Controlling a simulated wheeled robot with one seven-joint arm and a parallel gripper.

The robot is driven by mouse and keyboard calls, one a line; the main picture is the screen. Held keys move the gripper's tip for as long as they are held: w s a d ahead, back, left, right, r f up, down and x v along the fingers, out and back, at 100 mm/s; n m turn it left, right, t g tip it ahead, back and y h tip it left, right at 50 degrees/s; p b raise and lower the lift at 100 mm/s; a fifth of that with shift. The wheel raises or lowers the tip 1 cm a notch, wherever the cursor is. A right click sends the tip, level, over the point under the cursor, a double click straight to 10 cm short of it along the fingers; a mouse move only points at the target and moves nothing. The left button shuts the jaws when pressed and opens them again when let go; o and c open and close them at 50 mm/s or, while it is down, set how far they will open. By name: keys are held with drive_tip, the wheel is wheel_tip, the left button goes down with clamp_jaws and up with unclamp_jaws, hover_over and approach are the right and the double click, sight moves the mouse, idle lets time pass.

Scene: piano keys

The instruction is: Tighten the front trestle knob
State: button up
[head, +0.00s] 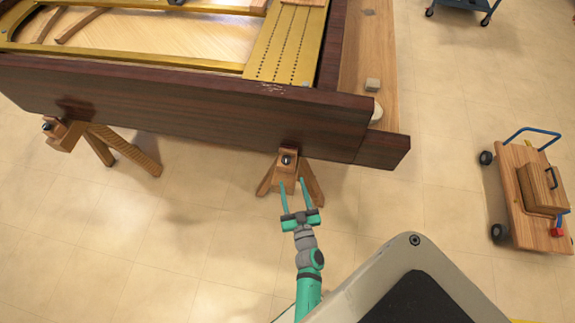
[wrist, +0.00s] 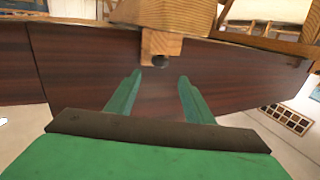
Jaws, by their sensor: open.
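A small dark round knob (head: 287,160) sits on the end of a wooden trestle (head: 288,175) under the piano case, at the centre of the head view. In the wrist view the dark knob (wrist: 162,61) shows on a wooden block, just beyond the fingertips and roughly between them. My gripper (head: 293,181) is open and empty, its two green fingers pointing toward the knob. The gripper also shows in the wrist view (wrist: 160,78), apart from the knob. A second trestle (head: 68,136) with a similar dark knob (head: 47,126) stands at the left.
The dark wooden piano case (head: 190,105) rests above the trestles, its long side close beyond my gripper. A wooden cart (head: 530,205) with a box stands at the right. A blue cart (head: 465,5) is at the top right. The tiled floor between is clear.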

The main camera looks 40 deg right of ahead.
sight(287, 163)
drive_tip(key=x, duration=0.8)
drive_tip(key=shift+w+d, duration=0.4)
drive_tip(key=shift+w, duration=0.05)
drive_tip(key=shift+a, duration=0.1)
drive_tip(key=c, duration=1)
